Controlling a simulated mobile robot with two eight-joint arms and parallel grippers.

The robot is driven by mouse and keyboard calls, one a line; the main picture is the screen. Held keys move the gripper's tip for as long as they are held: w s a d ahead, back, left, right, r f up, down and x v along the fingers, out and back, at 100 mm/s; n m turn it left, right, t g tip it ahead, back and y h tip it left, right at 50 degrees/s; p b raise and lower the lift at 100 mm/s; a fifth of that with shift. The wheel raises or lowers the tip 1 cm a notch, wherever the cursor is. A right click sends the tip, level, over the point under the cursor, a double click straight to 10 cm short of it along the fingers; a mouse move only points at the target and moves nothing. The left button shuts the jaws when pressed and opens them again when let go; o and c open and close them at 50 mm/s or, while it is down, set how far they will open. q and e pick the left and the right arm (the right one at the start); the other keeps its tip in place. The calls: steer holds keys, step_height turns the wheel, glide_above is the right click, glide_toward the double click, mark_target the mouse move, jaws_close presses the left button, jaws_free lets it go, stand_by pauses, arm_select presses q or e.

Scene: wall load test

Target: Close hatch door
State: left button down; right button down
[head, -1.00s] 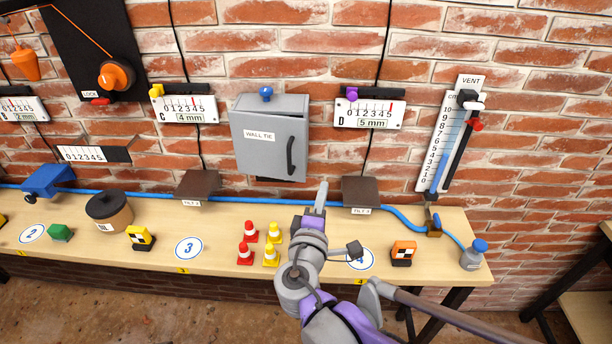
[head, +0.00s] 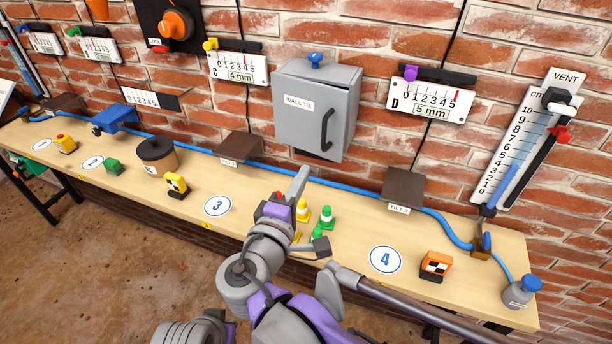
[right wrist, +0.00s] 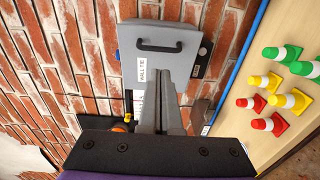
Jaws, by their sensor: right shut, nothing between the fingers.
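The grey hatch box marked WALL TIE (head: 300,112) hangs on the brick wall, with a dark bar handle (head: 327,130) on the right of its front door and a blue knob (head: 315,60) on top. In the right wrist view the grey door (right wrist: 175,65) lies beyond the fingers. My right gripper (head: 302,178) is shut and empty; in the head view its fingertips overlap the area just below the box. Contact with the box is not visible. My left gripper is not in view.
The wooden bench (head: 345,215) runs below the box. Small cones (head: 327,218), partly hidden by my right arm, stand on it. Brown tilt plates (head: 403,188) flank the box, with a blue hose (head: 350,185) along the bench back. Gauge D (head: 430,100) hangs to the right.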

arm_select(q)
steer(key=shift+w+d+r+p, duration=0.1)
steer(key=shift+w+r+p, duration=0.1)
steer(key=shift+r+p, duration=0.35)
arm_select(e)
glide_toward(336, 129)
steer(key=w, duration=0.3)
steer(key=shift+w+a+f, duration=0.15)
steer(key=shift+w+a, duration=0.05)
steer(key=shift+a, duration=0.15)
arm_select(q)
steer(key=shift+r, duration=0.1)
